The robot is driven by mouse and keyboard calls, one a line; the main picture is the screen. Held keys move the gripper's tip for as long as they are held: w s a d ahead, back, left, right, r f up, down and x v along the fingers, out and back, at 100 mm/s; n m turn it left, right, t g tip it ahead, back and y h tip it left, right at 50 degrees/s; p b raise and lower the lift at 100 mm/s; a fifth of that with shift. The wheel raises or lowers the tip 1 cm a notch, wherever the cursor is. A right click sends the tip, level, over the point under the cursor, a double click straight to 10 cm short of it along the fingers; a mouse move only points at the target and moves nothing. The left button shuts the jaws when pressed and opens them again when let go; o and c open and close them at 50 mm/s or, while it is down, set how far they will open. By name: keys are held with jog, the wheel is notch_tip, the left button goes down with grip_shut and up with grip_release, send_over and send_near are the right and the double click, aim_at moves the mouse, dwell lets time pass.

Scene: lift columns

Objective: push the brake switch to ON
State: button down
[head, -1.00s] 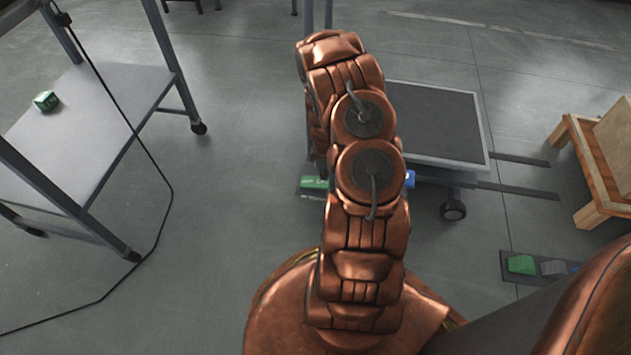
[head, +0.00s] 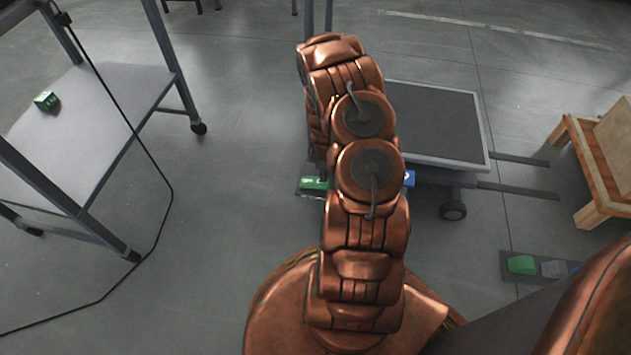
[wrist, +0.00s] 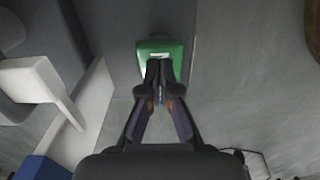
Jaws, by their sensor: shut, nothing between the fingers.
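A green pedal (wrist: 172,47) with a white marking too small to read is under my gripper (wrist: 160,66) in the wrist view. My gripper is shut and empty, with its fingertips over the pedal's near part. I cannot tell whether they touch it or how far it is pressed. In the head view the green pedal (head: 312,183) sits on a dark plate at the foot of the lift cart, left of my arm. A blue pedal (head: 409,178) shows right of my arm; the wrist view shows a blue part (wrist: 42,168) at lower left. My arm hides the middle of the plate.
The cart's dark platform (head: 435,120) stands behind my arm. A second pedal plate with a green pedal (head: 521,264) lies at right. A wooden stand (head: 590,170) is far right. A grey shelf (head: 90,110) bears a green cube (head: 46,101); a black cable (head: 170,200) hangs to the floor.

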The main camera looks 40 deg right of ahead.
jog(key=shift+f, duration=0.9)
dwell(0.6)
jog(key=shift+r, duration=0.1)
jog(key=shift+r+p, duration=1.75)
jog(key=shift+r, duration=1.7)
jog(key=a+r+m+p, duration=0.1)
jog(key=a+r+p, duration=0.4)
jog(key=r, duration=0.9)
jog(key=a+r+m+p, duration=0.1)
jog(key=a+r+p, duration=0.5)
jog(key=r, duration=0.7)
jog(key=a+r+m+p, duration=0.1)
jog(key=a+r+p, duration=0.4)
jog(key=r, duration=0.9)
jog(key=s+a+r+m+g+p, duration=0.1)
jog(key=s+a+r+p, duration=0.4)
jog(key=r, duration=0.5)
jog(key=s+a+r+m+p, duration=0.1)
jog(key=s+a+r+p, duration=0.4)
jog(key=r, duration=0.5)
jog(key=s+a+r+m+p, duration=0.1)
jog(key=s+a+r+p, duration=0.2)
jog(key=s+r, duration=0.4)
jog(key=s+a+r+m+p, duration=0.1)
jog(key=s+a+r+p, duration=0.2)
jog(key=s+r+p, duration=0.3)
jog(key=shift+s+a+r+g, duration=0.25)
jog(key=shift+s+r+g, duration=0.15)
jog(key=shift+r, duration=0.45)
